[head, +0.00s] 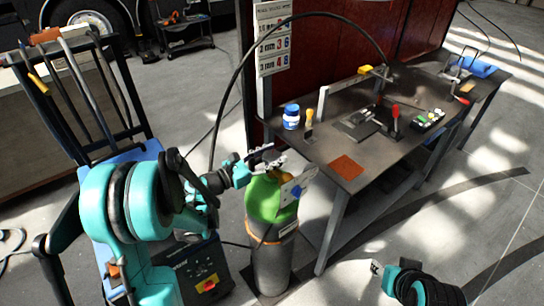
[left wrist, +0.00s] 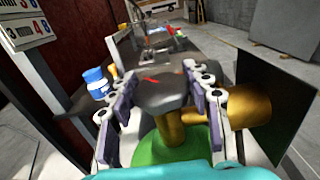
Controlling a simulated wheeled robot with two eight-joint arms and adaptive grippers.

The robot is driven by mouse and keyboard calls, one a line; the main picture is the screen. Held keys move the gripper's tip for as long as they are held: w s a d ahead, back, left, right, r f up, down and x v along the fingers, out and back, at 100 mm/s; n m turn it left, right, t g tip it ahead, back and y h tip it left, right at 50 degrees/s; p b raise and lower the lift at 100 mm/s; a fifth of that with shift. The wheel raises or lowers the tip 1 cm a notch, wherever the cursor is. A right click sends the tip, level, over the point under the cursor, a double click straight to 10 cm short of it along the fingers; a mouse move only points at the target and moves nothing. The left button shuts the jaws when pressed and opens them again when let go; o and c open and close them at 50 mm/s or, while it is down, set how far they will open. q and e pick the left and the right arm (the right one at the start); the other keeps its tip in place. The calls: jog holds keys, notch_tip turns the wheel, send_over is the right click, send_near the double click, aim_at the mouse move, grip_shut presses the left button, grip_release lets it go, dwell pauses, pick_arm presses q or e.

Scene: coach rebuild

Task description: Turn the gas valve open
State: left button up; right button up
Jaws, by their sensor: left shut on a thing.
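The gas cylinder (head: 272,255) stands upright beside the workbench, grey with a green shoulder (head: 262,204). The valve's dark round knob (left wrist: 163,92), with a red mark on top, sits above a brass body (left wrist: 172,128). The knob also shows small at the cylinder's top in the head view (head: 271,156). My left gripper (head: 266,160) is shut on the knob, with one finger on each side of it, as the left wrist view (left wrist: 160,98) shows. My right gripper (head: 378,268) is low at the bottom right, away from the cylinder; its opening is unclear.
The steel workbench (head: 350,168) stands right of the cylinder, holding a blue-and-white jar (head: 291,116), a red-handled clamp (head: 394,121) and other tools. A black hose arches over it. A flat square plate (head: 298,187) sits beside the valve. Open floor lies at the lower right.

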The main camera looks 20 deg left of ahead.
pick_arm(q)
jog(key=n+t+y, duration=0.1)
jog(key=n+y, duration=0.1)
jog(key=y, duration=0.1)
jog(key=n+t+y+b, duration=0.1)
jog(key=n+t+y, duration=0.1)
jog(key=n+y, duration=0.1)
jog(key=shift+s+d+t+y, duration=0.1)
jog(key=shift+d+t+y, duration=0.15)
jog(key=shift+y, duration=0.35)
jog(key=shift+a+n+t+y+b, duration=0.15)
jog(key=shift+n+y+b, duration=0.1)
jog(key=shift+n+y, duration=1.15)
jog(key=shift+a+n+t+y+b, duration=0.15)
jog(key=shift+n+y, duration=0.65)
jog(key=shift+y, duration=1.1)
jog(key=o, duration=1.2)
jog(key=s, duration=0.4)
jog(key=s+d, duration=0.1)
jog(key=s, duration=0.6)
jog(key=shift+s+d, duration=0.35)
jog(key=shift+d, duration=0.05)
